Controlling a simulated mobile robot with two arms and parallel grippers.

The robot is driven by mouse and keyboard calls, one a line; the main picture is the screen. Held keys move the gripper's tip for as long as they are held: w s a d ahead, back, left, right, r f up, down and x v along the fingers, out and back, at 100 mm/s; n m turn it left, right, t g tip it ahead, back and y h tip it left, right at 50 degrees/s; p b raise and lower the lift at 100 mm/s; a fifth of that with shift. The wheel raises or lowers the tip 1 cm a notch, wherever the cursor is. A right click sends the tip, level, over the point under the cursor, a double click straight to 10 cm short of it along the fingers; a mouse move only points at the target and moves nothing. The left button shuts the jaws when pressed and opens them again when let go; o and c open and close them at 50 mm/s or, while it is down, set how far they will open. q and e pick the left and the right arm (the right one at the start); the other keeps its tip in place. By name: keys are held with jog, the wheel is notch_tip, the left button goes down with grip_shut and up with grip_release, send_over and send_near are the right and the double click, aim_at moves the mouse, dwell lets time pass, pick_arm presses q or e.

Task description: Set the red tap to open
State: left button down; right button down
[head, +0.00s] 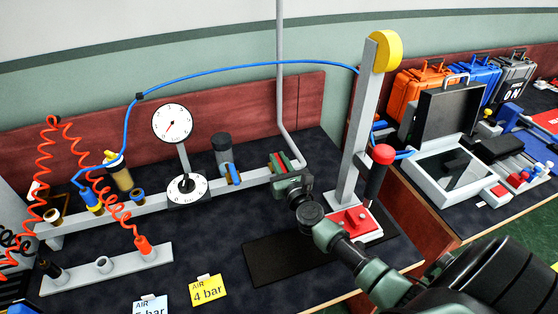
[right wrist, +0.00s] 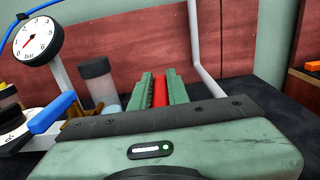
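The red tap's handle (head: 279,161) is near the right end of the grey horizontal pipe (head: 205,193), beside the vertical pipe. My right gripper (head: 282,162) reaches it from the front right. In the right wrist view the red handle (right wrist: 160,92) lies lengthwise between the two green fingers (right wrist: 160,90), which press close on both sides with no clear gap. The tap's body is mostly hidden behind my gripper, so I cannot tell its exact setting. My left gripper is not in view.
A blue tap (head: 232,174) sits just left of the red one, below a dark-capped cylinder (head: 222,150). A dial gauge (head: 172,123) stands farther left. A post (head: 352,125) with a yellow top and a red-knobbed lever (head: 381,165) stand right of my gripper.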

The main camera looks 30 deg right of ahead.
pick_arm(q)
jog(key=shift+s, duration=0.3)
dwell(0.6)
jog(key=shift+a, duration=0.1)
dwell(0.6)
